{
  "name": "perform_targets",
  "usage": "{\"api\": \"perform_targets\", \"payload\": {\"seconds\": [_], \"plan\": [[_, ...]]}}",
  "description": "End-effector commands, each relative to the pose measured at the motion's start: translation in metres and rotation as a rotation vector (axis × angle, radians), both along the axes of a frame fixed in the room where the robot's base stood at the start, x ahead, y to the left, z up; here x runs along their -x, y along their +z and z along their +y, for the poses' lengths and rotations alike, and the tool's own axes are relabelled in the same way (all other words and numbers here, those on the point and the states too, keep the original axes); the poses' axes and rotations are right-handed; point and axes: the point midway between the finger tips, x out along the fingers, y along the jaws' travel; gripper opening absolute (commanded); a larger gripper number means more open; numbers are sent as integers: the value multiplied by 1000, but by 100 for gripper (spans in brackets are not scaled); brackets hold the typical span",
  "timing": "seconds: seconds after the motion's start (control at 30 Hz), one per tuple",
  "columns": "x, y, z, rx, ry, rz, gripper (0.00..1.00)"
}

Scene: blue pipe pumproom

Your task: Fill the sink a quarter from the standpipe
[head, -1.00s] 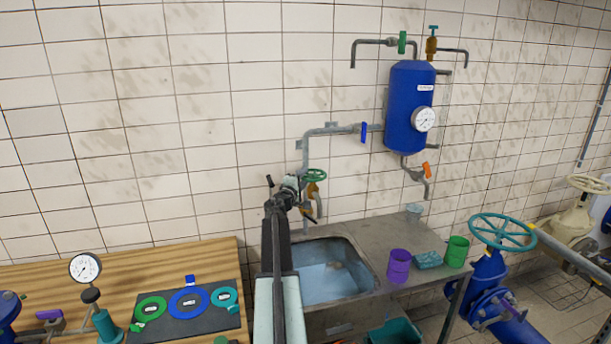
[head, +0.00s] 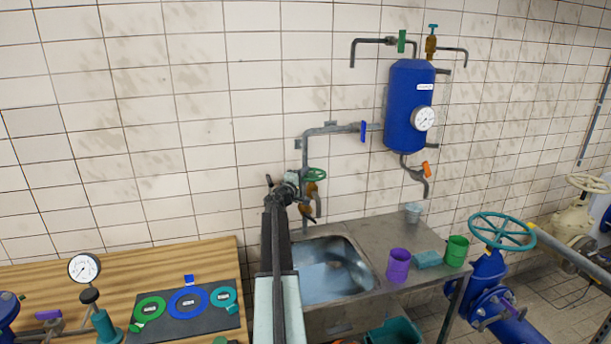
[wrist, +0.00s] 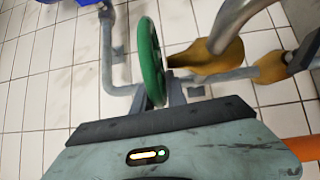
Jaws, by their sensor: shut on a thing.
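The standpipe's green handwheel (head: 316,175) sits above its brass valve body (head: 308,204), behind the sink's back edge. In the wrist view the handwheel (wrist: 148,60) is seen nearly edge-on, its lower rim between the finger ends. My gripper (wrist: 165,96) is shut on that rim. In the head view my gripper (head: 302,183) and arm hide part of the valve. The steel sink (head: 368,270) lies below. Pale blue, patchy water (head: 330,280) shows in its basin. My arm covers the basin's left side. I cannot make out a falling stream.
A purple cup (head: 398,266), a teal sponge (head: 428,259), a green cup (head: 457,251) and a clear cup (head: 413,212) stand on the right drainboard. A blue tank (head: 408,105) hangs above. The wooden bench (head: 60,285) is at left.

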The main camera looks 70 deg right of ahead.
Motion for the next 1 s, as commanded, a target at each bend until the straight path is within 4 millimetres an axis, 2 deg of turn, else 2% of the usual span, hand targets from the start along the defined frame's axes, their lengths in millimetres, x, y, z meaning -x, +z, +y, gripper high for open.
{"api": "perform_targets", "payload": {"seconds": [0.6, 1.0], "plan": [[-8, 1, -11, 3, -396, 6, 0], [-6, 1, -12, 4, -498, 7, 0]]}}
